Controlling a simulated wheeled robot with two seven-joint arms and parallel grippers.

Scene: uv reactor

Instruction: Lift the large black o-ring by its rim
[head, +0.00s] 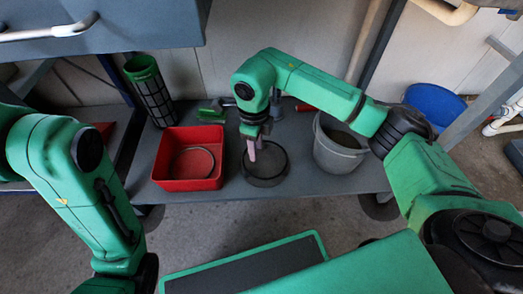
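The large black o-ring (265,183) lies on the grey shelf, between a red bin and a grey bucket. My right gripper (252,155) points down at the ring's left, far rim, with its fingertips close to or over it. Whether the fingers touch the rim, and whether they are open or shut, is too small to tell. My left arm comes in at the left edge, and its gripper is out of view.
The red bin (158,176) holds a round ring-like item. The grey bucket (338,160) stands right of the o-ring. A black mesh cylinder with a green top (150,90) stands at the back left. A green tool (210,113) lies behind the bin. A blue bucket (435,103) is farther right.

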